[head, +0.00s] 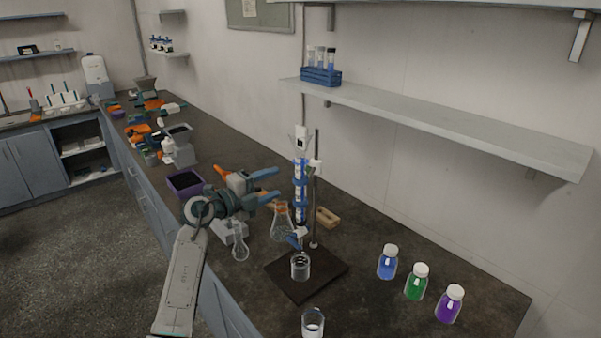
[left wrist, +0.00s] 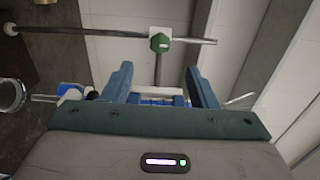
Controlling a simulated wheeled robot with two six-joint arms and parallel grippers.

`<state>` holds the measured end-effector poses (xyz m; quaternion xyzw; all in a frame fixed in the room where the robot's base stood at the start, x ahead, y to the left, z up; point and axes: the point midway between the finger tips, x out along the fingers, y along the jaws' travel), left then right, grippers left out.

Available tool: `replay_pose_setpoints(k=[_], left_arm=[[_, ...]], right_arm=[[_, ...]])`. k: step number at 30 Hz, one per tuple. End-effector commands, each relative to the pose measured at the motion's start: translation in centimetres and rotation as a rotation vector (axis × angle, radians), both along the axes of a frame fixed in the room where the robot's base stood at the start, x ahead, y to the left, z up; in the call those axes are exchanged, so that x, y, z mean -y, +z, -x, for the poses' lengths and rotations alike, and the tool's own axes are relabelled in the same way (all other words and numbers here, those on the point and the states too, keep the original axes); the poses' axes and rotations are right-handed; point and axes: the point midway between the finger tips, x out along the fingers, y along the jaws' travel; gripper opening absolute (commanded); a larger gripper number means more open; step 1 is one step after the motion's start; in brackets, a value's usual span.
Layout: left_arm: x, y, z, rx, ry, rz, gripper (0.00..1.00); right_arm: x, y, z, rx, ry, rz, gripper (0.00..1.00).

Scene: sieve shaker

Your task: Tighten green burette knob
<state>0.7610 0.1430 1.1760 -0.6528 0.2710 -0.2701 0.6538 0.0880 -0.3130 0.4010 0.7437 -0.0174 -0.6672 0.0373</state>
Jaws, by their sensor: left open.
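The green knob (left wrist: 159,43) is hexagonal and sits on a white clamp block on the stand's rod in the left wrist view. In the head view I cannot make out the green knob; the white clamp (head: 316,167) shows on the upright rod. The burette (head: 300,185), with blue markings, stands upright beside the rod. My left gripper (head: 275,184) is open and empty, to the left of the burette. In the left wrist view its two blue fingers (left wrist: 159,69) are spread apart, and the knob lies beyond the tips, between their lines.
The dark stand base (head: 325,270) carries a beaker (head: 300,267). A conical flask (head: 282,224) and a small flask (head: 239,245) stand near my left gripper. Blue (head: 387,263), green (head: 415,284) and purple (head: 449,306) bottles stand at right. A shelf (head: 440,125) runs along the wall.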

Motion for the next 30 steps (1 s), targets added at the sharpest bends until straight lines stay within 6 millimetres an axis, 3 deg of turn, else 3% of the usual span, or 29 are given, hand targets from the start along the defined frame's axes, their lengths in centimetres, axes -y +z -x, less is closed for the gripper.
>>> replay_pose_setpoints(k=[15,30], left_arm=[[6.2,0.2,-6.1,-0.001,-0.001,0.004,0.53],[7.3,0.0,-7.2,0.001,0.000,0.001,0.53]], right_arm=[[0.0,2.7,0.9,-0.011,0.000,0.000,0.36],[-0.4,3.0,0.7,-0.009,-0.002,-0.005,0.36]])
